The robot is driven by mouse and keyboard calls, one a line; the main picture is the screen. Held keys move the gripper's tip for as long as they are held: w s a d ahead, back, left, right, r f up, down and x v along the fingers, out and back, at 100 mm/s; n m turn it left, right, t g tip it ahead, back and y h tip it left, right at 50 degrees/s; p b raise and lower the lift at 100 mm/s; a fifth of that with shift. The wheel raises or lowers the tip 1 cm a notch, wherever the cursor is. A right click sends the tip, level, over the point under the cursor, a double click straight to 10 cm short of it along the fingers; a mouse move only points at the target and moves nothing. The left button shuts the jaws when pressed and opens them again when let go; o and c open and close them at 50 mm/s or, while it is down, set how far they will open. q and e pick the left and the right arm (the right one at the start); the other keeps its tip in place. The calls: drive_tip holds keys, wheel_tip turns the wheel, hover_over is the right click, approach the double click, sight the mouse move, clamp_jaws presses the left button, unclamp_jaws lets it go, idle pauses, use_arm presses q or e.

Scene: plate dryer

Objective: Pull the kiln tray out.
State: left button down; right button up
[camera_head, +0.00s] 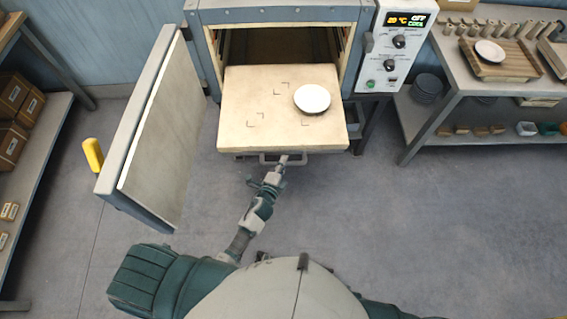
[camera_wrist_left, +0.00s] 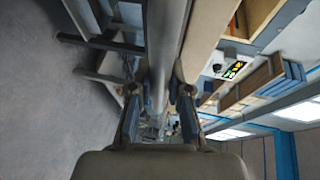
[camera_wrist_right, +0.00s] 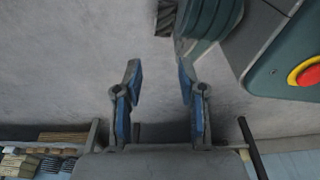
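The cream kiln tray (camera_head: 240,115) extends well out of the open kiln (camera_head: 285,16). Its front edge carries a grey handle (camera_head: 268,161). A white plate (camera_head: 312,99) lies on the tray's right half, among printed corner marks. My left gripper (camera_head: 283,161) is at the handle, under the tray's front edge. In the left wrist view the fingers (camera_wrist_left: 160,98) lean inward on both sides of the grey handle bar and appear shut on it; the contact is partly hidden. My right gripper (camera_wrist_right: 159,80) is open and empty, over floor.
A control box (camera_head: 393,45) is at the kiln's right. Shelves (camera_head: 40,150) stand far left and a workbench (camera_head: 470,75) at right. The floor in front is clear.

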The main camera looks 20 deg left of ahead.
use_arm(q)
drive_tip(key=c, duration=1.3)
unclamp_jaws()
drive_tip(key=shift+s+a+f, duration=0.1)
drive_tip(key=shift+f, duration=0.15)
drive_tip(key=shift+o, duration=1)
drive_tip(key=v, duration=1.1)
drive_tip(key=shift+s, duration=0.4)
drive_tip(key=s+a+f+n+g+y, duration=0.1)
drive_tip(key=s+a+f+n+g, duration=0.15)
drive_tip(key=f, duration=0.55)
drive_tip(key=s+a+f+n+g, duration=0.1)
drive_tip(key=s+f+n+g, duration=0.25)
drive_tip(key=f, duration=0.45)
drive_tip(key=s+a+f+n+g+y, duration=0.1)
drive_tip(key=s+f+n+g, duration=0.2)
drive_tip(key=f, duration=0.5)
drive_tip(key=s+a+f+n+g, duration=0.3)
drive_tip(key=s+f+n+g, duration=0.2)
drive_tip(key=s+f, duration=0.8)
drive_tip(key=s+n, duration=0.2)
drive_tip(key=s, duration=0.2)
drive_tip(key=shift+a, duration=0.15)
